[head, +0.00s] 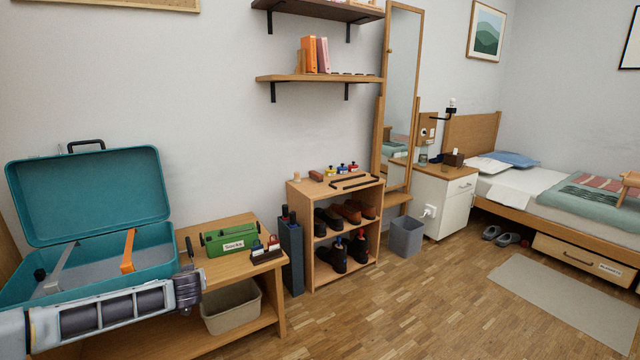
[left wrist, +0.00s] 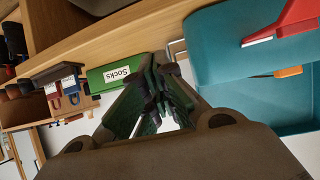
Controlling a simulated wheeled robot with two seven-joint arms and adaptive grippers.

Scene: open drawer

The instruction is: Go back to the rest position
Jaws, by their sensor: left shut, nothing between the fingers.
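My left arm comes in from the lower left in the head view, in front of the open teal suitcase and the wooden bench. My left gripper (head: 189,252) is near the bench's left part, beside the suitcase. In the left wrist view its dark green fingers (left wrist: 157,92) are together, with nothing held between them. The green box labelled "Socks" (head: 230,237) stands on the bench to the right of the gripper. It also shows just beyond the fingertips in the left wrist view (left wrist: 105,77); I cannot tell whether they touch. My right gripper is in neither view.
The open suitcase (head: 95,200) lies at the left. A bench (head: 255,225) has a beige bin (head: 232,306) on its lower shelf. A shoe shelf (head: 312,187), grey waste bin (head: 406,237), white cabinet (head: 438,198) and bed drawer (head: 580,259) stand further right. The middle floor is clear.

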